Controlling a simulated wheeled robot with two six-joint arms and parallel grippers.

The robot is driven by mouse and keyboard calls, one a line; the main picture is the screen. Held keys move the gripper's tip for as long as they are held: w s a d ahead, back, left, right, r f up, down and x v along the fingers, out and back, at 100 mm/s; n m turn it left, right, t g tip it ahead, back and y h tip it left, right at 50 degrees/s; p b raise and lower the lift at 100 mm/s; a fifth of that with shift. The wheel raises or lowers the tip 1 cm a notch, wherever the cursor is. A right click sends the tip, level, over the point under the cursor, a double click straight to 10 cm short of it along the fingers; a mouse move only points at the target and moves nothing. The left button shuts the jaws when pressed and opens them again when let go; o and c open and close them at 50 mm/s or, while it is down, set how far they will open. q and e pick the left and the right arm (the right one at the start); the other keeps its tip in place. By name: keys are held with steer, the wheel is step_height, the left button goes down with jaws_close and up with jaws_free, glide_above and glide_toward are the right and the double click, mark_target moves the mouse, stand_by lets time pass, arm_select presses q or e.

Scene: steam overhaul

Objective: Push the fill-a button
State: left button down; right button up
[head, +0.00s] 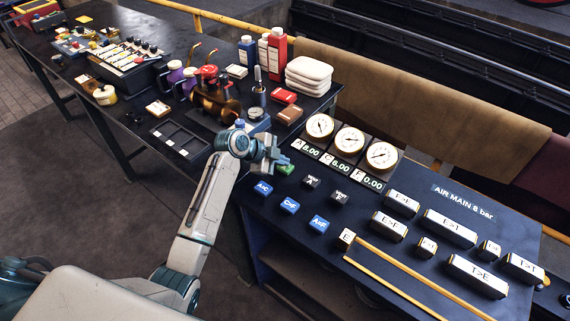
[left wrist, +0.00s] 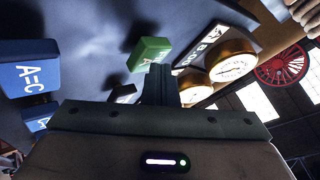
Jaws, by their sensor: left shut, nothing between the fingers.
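A green button (head: 286,168) sits at the upper left of the dark sloped control panel, below the gauges. It also shows in the left wrist view (left wrist: 150,52), just beyond the fingertips; its lettering cannot be read, so I cannot confirm that it is fill-a. My left gripper (head: 276,158) is shut and empty, right beside the green button at the panel's upper left corner. In the left wrist view the closed fingers (left wrist: 160,84) point toward the button's lower edge. I cannot tell whether they touch it. My right gripper is not in view.
Blue A=C (head: 263,188), C=F (head: 290,206) and A=F (head: 319,224) buttons lie below the green one. Two black buttons (head: 311,182) are to its right. Three gauges (head: 350,140) stand above. A cluttered dark bench (head: 135,105) adjoins on the left.

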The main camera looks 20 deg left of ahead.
mark_target(281, 167)
arm_select(q)
steer(key=shift+r+p, duration=0.4)
steer(key=shift+r, duration=0.2)
steer(key=shift+r, duration=0.1)
step_height(281, 167, up, 6)
steer(key=p, duration=0.4)
steer(key=shift+p, duration=0.3)
stand_by(0.5)
